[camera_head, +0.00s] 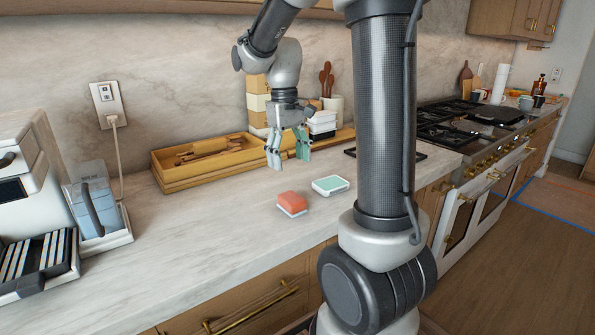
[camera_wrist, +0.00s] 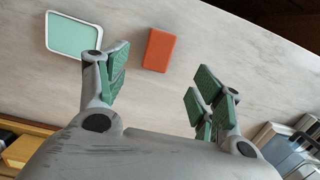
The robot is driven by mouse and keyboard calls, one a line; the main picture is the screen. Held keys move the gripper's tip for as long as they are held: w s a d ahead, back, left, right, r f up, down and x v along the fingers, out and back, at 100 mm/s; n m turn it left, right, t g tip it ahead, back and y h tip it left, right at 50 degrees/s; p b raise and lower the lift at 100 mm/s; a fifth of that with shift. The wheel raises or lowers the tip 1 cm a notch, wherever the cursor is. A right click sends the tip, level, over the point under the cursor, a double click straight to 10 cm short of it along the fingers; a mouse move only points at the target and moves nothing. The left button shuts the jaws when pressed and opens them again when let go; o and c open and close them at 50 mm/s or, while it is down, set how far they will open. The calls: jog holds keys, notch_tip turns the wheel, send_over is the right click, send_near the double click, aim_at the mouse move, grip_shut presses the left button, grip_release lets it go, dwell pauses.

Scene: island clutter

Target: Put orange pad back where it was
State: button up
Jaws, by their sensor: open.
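My gripper (camera_head: 288,150) is open and empty above the counter, behind the pad and in front of the wooden tray. Its green-padded fingers show spread apart in the wrist view (camera_wrist: 165,88). A mint-green pad in a white shallow tray (camera_head: 330,185) lies just right of the orange pad, apart from it.
A wooden tray (camera_head: 163,184) with rolling pins runs along the wall. A stack of small containers (camera_head: 321,122) and a utensil crock (camera_head: 335,108) stand behind my gripper. A coffee machine (camera_head: 28,180) and a blue-grey appliance (camera_head: 92,205) stand at left. The counter's left middle is clear.

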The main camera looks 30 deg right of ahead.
jog(key=s+a+r+t, duration=0.1)
jog(key=s+r+t, duration=0.1)
jog(key=s, duration=0.6)
jog(key=s+a+r+t, duration=0.2)
jog(key=s+t, duration=0.1)
jog(key=s, duration=0.6)
jog(key=shift+r+t, duration=0.2)
jog(key=shift+t, duration=0.1)
jog(key=shift+s+d, duration=0.1)
jog(key=shift+s, duration=0.05)
